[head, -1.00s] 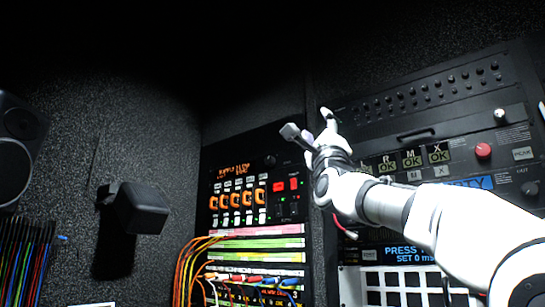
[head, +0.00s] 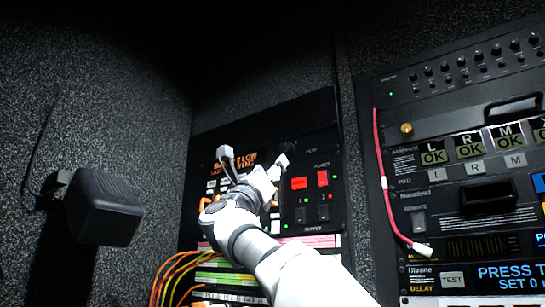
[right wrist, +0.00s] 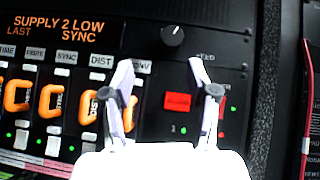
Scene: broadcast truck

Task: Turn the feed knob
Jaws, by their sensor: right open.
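The feed knob (right wrist: 173,36) is a round black knob with a white pointer mark, on the black panel to the right of the orange "SUPPLY 2 LOW" display (right wrist: 52,27). In the head view it is dark and hard to make out beside the fingers. My right gripper (head: 254,160) is open and empty in front of this panel. In the right wrist view its two fingers (right wrist: 160,72) are spread, with the knob beyond and above the gap between them. I cannot tell how far the tips are from the panel. My left gripper is not in view.
A red switch (right wrist: 178,101) lies below the knob, and orange-guarded switches (right wrist: 52,101) line the panel's left. Orange and yellow cables (head: 172,275) hang below. A second rack (head: 450,200) with a red cable (head: 384,180) stands right. A black box (head: 101,207) is on the left wall.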

